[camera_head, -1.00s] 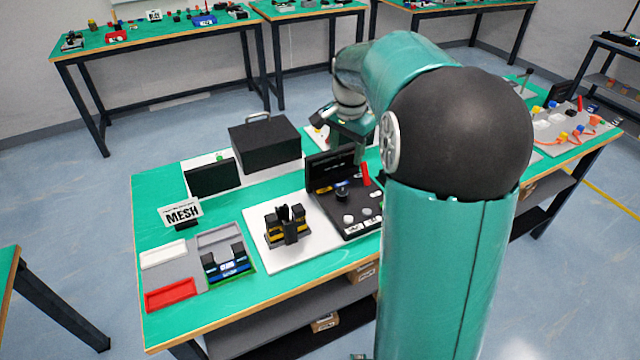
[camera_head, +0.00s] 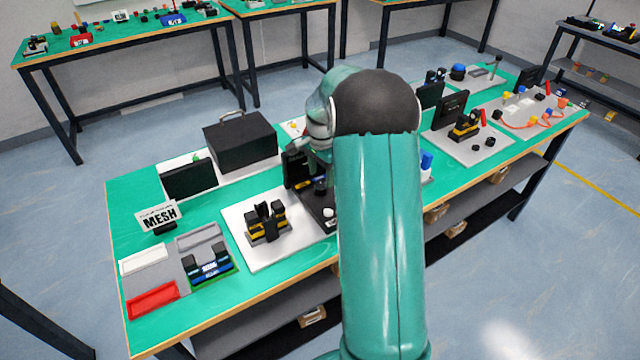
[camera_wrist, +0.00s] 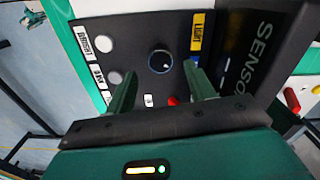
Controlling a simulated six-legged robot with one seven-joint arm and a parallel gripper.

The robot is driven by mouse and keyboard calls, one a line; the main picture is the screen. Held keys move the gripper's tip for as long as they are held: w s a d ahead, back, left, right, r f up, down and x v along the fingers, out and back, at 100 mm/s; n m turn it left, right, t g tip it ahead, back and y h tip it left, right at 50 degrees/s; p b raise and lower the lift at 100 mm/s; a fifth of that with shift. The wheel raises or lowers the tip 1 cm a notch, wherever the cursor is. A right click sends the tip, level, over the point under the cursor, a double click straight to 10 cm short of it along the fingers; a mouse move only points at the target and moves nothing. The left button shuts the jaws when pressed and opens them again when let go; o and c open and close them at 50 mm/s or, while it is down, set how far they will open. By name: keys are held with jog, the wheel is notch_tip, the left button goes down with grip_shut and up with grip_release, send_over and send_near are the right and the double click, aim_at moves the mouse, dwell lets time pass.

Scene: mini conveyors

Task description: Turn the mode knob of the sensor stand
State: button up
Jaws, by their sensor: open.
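The sensor stand has a dark base panel (camera_wrist: 138,28) and an upright black board lettered SENSOR (camera_wrist: 250,60) in the wrist view. Its mode knob (camera_wrist: 160,61) is round and dark with a small pale pointer mark. A yellow LIGHT label (camera_wrist: 198,32) lies right of the knob and white labels lie left. My gripper (camera_wrist: 160,71) is open, its two green fingers pointing toward the panel on either side of the knob in the picture. I cannot tell whether they touch it. In the head view my arm hides part of the stand (camera_head: 298,170).
Two pale round buttons (camera_wrist: 113,78) sit left of the knob, and a red part (camera_wrist: 172,100) shows between the fingers. In the head view, a black-and-yellow device (camera_head: 267,222) stands left of the stand, with a black case (camera_head: 240,145) behind.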

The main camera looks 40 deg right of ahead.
aim_at(321, 185)
jog(key=shift+f, duration=2.15)
jog(key=c, duration=1)
jog(key=shift+o, duration=0.2)
jog(key=shift+n, duration=0.4)
jog(key=n, duration=1.2)
jog(key=shift+n, duration=0.4)
